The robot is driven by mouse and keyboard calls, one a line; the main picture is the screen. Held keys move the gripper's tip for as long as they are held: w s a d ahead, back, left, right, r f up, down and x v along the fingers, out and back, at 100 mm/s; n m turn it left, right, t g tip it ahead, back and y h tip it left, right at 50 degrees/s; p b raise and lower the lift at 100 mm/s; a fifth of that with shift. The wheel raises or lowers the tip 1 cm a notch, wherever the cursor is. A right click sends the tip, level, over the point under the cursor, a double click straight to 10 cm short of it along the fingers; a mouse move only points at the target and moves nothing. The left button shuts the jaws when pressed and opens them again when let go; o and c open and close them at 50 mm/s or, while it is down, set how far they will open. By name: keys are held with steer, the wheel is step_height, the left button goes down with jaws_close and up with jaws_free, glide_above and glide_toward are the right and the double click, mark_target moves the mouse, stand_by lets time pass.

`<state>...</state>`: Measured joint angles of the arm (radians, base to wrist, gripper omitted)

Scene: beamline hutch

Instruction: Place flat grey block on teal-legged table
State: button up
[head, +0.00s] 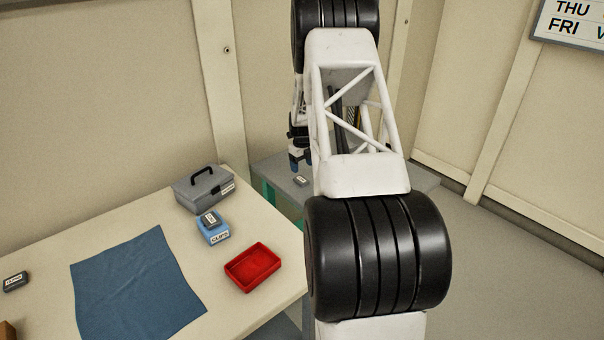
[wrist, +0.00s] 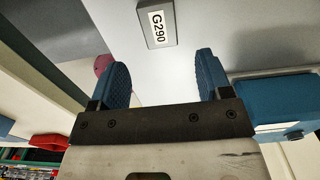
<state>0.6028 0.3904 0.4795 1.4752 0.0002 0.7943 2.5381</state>
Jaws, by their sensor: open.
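A flat grey block with a white label (head: 301,180) lies on the grey top of the teal-legged table (head: 272,172), at the back. In the wrist view a grey block marked G290 (wrist: 157,24) lies just beyond the fingertips, between their lines and apart from them. My gripper (head: 300,161) is above the table near the block; its blue fingers (wrist: 163,65) are spread and empty. My arm hides much of the table's right side in the head view.
Walls stand close behind.

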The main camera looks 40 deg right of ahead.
steer(key=shift+r, duration=2.6)
steer(key=s+a+r+n, duration=0.45)
steer(key=a+r, duration=0.35)
steer(key=a, duration=0.2)
steer(key=s+a+r+n+t, duration=0.1)
steer(key=s+a+r+n, duration=0.3)
steer(key=a+r+n, duration=0.45)
steer(key=s+a+r+n, duration=0.3)
steer(key=s+a+r, duration=0.25)
steer(key=a, duration=0.65)
steer(key=s+a+r+n+t, duration=0.1)
steer(key=s+a+r+n, duration=0.2)
steer(key=s+a+n, duration=0.3)
steer(key=s+a+r+n, duration=0.2)
steer(key=s+a+n, duration=0.2)
steer(key=s+a, duration=0.35)
steer(key=s+a+f+n, duration=0.1)
steer(key=s+a+n, duration=0.2)
steer(key=s+n, duration=0.2)
steer(key=s+a+f+n, duration=0.1)
steer(key=s+a+n, duration=0.2)
steer(key=s, duration=0.9)
steer(key=shift+a+n+t, duration=0.3)
steer(key=shift+n, duration=0.6)
